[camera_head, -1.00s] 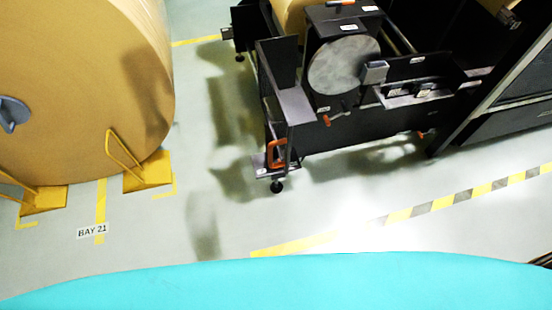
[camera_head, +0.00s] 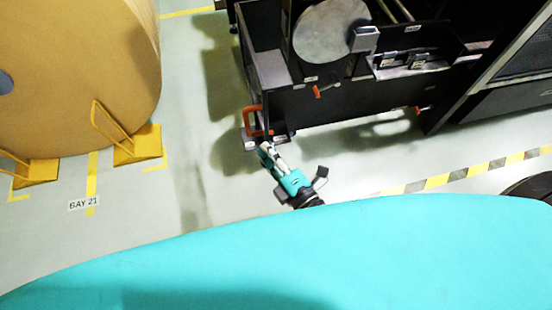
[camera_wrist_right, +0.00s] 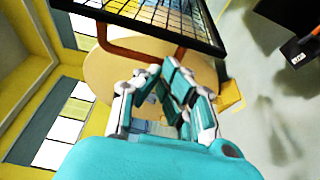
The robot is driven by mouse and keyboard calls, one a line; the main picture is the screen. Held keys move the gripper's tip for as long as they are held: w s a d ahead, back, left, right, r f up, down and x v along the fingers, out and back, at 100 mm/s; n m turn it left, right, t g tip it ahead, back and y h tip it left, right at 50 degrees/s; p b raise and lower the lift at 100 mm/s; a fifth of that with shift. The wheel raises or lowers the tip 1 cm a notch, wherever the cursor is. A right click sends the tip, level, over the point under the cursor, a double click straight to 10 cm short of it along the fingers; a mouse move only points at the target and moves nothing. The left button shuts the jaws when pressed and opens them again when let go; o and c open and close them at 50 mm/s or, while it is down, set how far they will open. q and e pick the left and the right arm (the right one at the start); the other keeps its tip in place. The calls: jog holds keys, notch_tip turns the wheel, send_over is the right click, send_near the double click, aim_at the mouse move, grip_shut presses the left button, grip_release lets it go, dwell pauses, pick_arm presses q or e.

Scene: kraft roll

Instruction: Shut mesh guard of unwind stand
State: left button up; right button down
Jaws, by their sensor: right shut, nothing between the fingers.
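The unwind stand (camera_head: 330,105) is a dark frame in the upper middle of the head view. An orange handle (camera_head: 256,121) shows at its near left corner. In the right wrist view, the mesh guard (camera_wrist_right: 165,14) is a black-framed grid at the top, with an orange handle bar (camera_wrist_right: 140,42) along its lower edge. My right gripper (camera_head: 266,150) is just below and right of the handle in the head view. Its fingers (camera_wrist_right: 168,75) are shut and empty, pointing toward the bar; whether they touch it I cannot tell. My left gripper is not in view.
A large kraft roll (camera_head: 80,70) stands at the left, with yellow chocks (camera_head: 138,145) at its base. A dark machine (camera_head: 510,95) stands at the right. Striped floor tape (camera_head: 460,175) crosses the right side. The pale floor between roll and stand is clear.

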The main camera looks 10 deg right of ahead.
jog(key=shift+x, duration=2.35)
jog(key=shift+s+d, duration=0.1)
jog(key=shift+d, duration=0.05)
